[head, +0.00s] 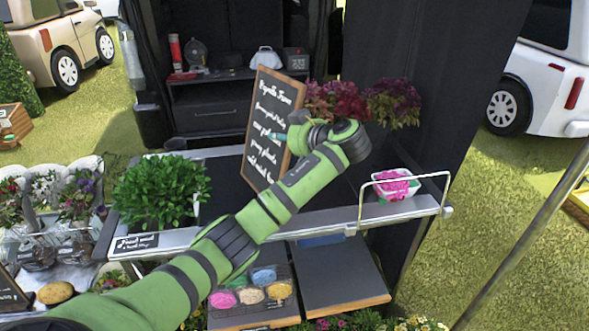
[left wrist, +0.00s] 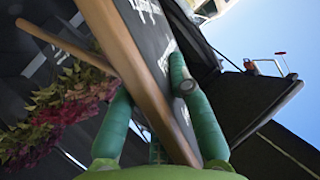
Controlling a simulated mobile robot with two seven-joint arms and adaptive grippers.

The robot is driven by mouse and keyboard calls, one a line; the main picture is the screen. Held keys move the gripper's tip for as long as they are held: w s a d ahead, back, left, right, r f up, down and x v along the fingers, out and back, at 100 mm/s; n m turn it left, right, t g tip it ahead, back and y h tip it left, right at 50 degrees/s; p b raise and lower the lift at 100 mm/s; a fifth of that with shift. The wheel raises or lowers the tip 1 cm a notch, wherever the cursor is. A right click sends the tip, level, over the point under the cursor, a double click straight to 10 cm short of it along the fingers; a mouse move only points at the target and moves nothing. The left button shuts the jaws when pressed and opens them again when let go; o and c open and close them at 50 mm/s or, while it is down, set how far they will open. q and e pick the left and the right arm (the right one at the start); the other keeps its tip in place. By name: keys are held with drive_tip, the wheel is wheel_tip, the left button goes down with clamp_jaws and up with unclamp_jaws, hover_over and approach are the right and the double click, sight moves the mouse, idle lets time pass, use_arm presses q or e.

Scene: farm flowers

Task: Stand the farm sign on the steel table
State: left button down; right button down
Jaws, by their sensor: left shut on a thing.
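The farm sign (head: 266,125) is a dark chalkboard with white writing and a wooden frame. My left gripper (head: 288,136) is shut on its right edge in the head view. The sign is tilted, its lower end over the steel table (head: 320,229); I cannot tell if it touches the top. In the left wrist view the sign (left wrist: 140,55) runs between the two green fingers of my left gripper (left wrist: 158,112), wooden edge toward the camera. My left arm hides part of the table's middle. My right gripper is not in view.
A leafy green plant (head: 160,190) stands at the table's left end. A tub of pink stuff (head: 395,184) sits at the right, by a raised metal rail (head: 405,176). Red and purple flowers (head: 390,103) are behind.

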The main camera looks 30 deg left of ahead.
use_arm(q)
drive_tip(key=s+a+f+p, duration=0.3)
drive_tip(key=a+f+p, duration=0.3)
drive_tip(key=a+f, duration=0.4)
drive_tip(key=shift+s+a+f, duration=0.25)
drive_tip(key=shift+a+f, duration=0.05)
drive_tip(key=shift+f, duration=0.05)
drive_tip(key=c, duration=1.6)
unclamp_jaws()
drive_tip(key=shift+f, duration=0.15)
drive_tip(key=o, duration=0.4)
drive_tip(key=shift+o, duration=0.2)
